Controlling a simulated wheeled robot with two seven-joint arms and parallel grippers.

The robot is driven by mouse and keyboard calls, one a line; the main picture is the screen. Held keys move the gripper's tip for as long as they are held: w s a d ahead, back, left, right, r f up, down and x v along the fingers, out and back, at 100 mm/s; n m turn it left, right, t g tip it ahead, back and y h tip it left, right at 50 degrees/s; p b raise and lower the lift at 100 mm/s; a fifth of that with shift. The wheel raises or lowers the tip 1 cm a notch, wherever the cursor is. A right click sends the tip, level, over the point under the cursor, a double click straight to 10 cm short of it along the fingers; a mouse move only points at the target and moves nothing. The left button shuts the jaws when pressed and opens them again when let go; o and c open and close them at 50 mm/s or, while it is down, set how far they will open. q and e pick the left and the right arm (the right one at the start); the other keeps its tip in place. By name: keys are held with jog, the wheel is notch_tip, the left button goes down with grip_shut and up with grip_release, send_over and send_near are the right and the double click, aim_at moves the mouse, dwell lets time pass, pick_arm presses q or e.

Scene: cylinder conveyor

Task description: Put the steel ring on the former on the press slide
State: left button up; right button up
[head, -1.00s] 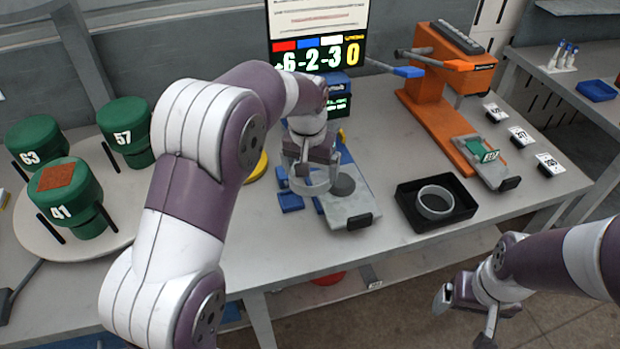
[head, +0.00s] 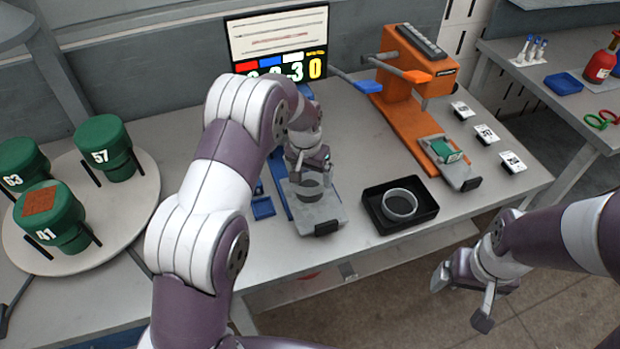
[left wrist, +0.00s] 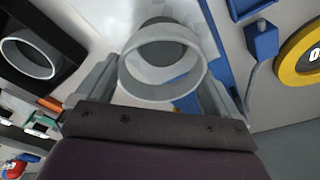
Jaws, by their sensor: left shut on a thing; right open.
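My left gripper (head: 309,171) is shut on a steel ring (left wrist: 163,88), a pale grey band held between its fingers in the left wrist view. The ring is over the press slide (head: 327,215), a light grey plate. The former (left wrist: 166,50), a dark grey disc, shows through the ring's opening and partly beyond its far rim. I cannot tell how high the ring is above it. In the head view the gripper partly hides the ring and former. My right gripper (head: 462,298) is open and empty, off the table's front edge.
A black tray (head: 408,226) with another steel ring (head: 400,206) stands right of the slide. An orange press (head: 410,75) is behind it. Numbered green parts (head: 104,148) sit on a round turntable (head: 140,200) at left.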

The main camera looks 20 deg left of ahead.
aim_at(310, 186)
pick_arm(q)
notch_tip(310, 186, down, 4)
jog(key=shift+s+r+p, duration=0.1)
jog(key=shift+r+p, duration=0.05)
jog(key=shift+p, duration=0.35)
jog(key=shift+f, duration=0.25)
jog(key=o, duration=0.8)
jog(key=shift+r, duration=0.65)
notch_tip(310, 186, up, 11)
jog(key=s+b, duration=0.3)
jog(key=s, duration=0.7)
jog(key=s+a+n, duration=0.1)
jog(key=s, duration=0.7)
jog(key=s+a+n, duration=0.1)
jog(key=s, duration=0.7)
jog(key=shift+a+f, duration=0.1)
